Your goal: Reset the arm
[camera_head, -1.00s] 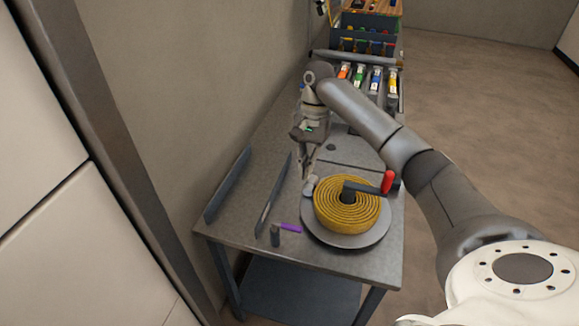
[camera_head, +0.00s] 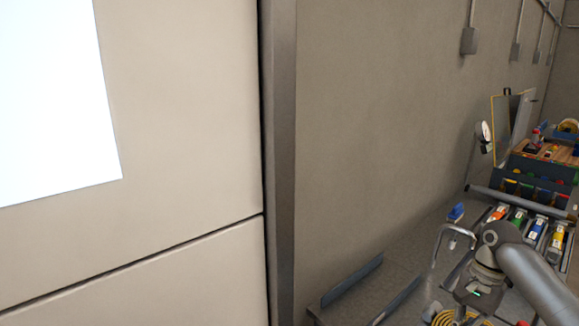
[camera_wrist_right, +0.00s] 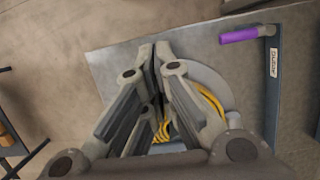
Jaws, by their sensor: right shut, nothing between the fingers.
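My right arm (camera_head: 535,283) enters from the lower right in the head view, with its wrist over the grey workbench. In the right wrist view, my right gripper (camera_wrist_right: 156,58) is shut with its fingers together and nothing between them. A yellow coil (camera_wrist_right: 212,106) on a round grey plate (camera_wrist_right: 222,82) lies below and to the right of the fingers. In the head view the coil (camera_head: 443,319) shows only as a sliver at the bottom edge, and the fingers are mostly cut off. My left gripper is not in view.
The workbench (camera_head: 415,262) runs along the wall, with raised strips (camera_head: 351,281) near its edge. A bent metal pipe (camera_head: 439,236) stands behind my wrist. Colored tools (camera_head: 536,229) and bins (camera_head: 530,190) are farther back. A purple handle (camera_wrist_right: 240,35) lies at upper right in the wrist view.

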